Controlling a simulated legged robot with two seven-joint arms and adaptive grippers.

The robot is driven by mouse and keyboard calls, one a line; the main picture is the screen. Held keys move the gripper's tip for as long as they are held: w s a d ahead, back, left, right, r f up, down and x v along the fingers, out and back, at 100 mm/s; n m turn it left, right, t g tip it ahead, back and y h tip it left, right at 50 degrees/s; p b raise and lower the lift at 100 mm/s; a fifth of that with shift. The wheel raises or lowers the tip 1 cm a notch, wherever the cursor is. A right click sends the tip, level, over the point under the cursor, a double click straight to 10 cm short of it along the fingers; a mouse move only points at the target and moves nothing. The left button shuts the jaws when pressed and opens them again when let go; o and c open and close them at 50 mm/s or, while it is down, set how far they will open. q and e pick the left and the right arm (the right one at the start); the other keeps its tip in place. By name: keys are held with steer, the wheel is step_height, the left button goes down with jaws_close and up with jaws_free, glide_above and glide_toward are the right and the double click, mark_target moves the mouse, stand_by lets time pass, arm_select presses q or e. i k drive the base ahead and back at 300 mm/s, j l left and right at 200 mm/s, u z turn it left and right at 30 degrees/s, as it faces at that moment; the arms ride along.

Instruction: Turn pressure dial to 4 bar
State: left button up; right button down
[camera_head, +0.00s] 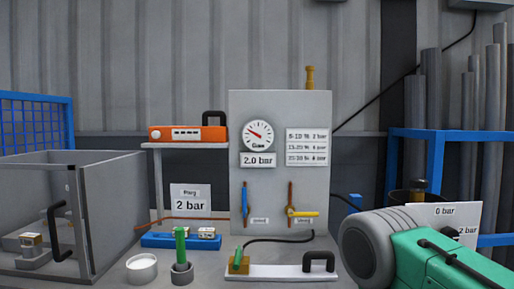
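A round white pressure gauge (258,135) with a red needle sits on the upper left of an upright grey panel (281,98). The needle points up and left. A plate under it reads 2.0 bar (258,160). Lower on the panel are a blue lever (245,204), standing upright, and a yellow lever (303,214), pointing right, each on a brown pipe. A brass fitting (310,77) stands on the panel's top edge. I cannot tell which part is the turning dial. Neither of my grippers is in view.
A clear-walled box (108,210) stands left. A white block with a black handle (280,271), a white cup (142,268) and a green-handled tool (181,250) occupy the bench front. A "2 bar" sign (190,204) stands behind.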

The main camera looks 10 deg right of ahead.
mark_target(451, 233)
steer(key=z, duration=1.6)
